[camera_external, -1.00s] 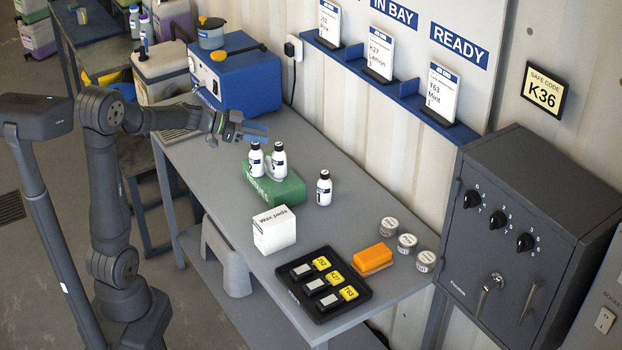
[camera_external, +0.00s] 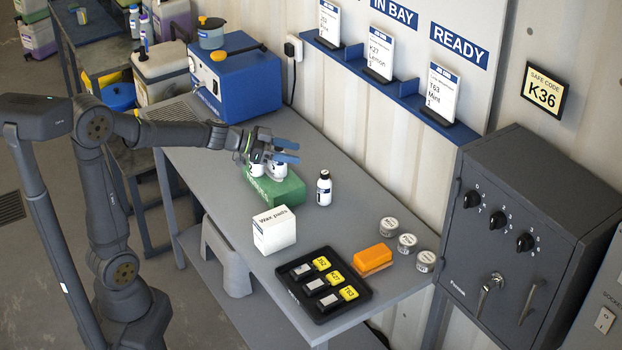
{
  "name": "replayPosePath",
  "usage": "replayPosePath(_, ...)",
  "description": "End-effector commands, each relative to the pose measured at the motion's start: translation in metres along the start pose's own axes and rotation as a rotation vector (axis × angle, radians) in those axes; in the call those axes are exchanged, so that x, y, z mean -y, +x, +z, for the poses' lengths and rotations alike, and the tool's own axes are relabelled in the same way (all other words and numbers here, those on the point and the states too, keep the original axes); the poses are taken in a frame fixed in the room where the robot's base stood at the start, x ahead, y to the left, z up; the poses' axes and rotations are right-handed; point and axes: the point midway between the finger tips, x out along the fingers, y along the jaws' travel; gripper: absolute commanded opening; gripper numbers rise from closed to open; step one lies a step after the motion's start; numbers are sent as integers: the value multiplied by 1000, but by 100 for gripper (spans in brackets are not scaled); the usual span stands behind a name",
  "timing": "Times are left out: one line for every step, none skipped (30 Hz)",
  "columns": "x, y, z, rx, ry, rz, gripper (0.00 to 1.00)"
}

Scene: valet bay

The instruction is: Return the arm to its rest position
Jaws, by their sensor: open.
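My gripper (camera_external: 285,151) is open, with its two blue-tipped fingers pointing right. It is over the green block (camera_external: 276,191) on the workbench and covers the upper parts of two white bottles that stand there. The lower parts of the left bottle (camera_external: 256,170) and the right bottle (camera_external: 278,171) show under it. I cannot tell whether the fingers touch a bottle. My arm reaches out from the left over the bench.
A third bottle (camera_external: 324,188) stands right of the green block. The wax pads box (camera_external: 274,230), black tray (camera_external: 322,313), orange sponge (camera_external: 373,259) and several round tins (camera_external: 407,243) are nearer. A blue machine (camera_external: 228,77) stands at the back left. A grey safe (camera_external: 520,220) is at right.

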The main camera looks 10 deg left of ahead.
Motion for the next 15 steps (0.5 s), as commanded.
replayPosePath(-9, 7, 1, 0, 3, 10, 46)
replayPosePath(-12, 10, 2, 0, 3, 12, 46)
replayPosePath(-18, 14, 2, 0, 4, 15, 46)
replayPosePath(-22, 17, 3, 0, 5, 18, 46)
replayPosePath(-26, 20, 4, 0, 5, 21, 46)
replayPosePath(-32, 25, 5, 1, 6, 25, 46)
replayPosePath(-35, 28, 6, 2, 6, 26, 46)
replayPosePath(-40, 31, 7, 3, 7, 30, 46)
replayPosePath(-45, 35, 8, 4, 8, 34, 46)
replayPosePath(-49, 38, 9, 5, 8, 36, 46)
replayPosePath(-54, 40, 10, 7, 10, 38, 46)
replayPosePath(-60, 44, 11, 9, 10, 42, 46)
replayPosePath(-64, 47, 12, 10, 10, 45, 46)
replayPosePath(-68, 49, 13, 12, 12, 47, 46)
replayPosePath(-74, 52, 15, 15, 13, 50, 46)
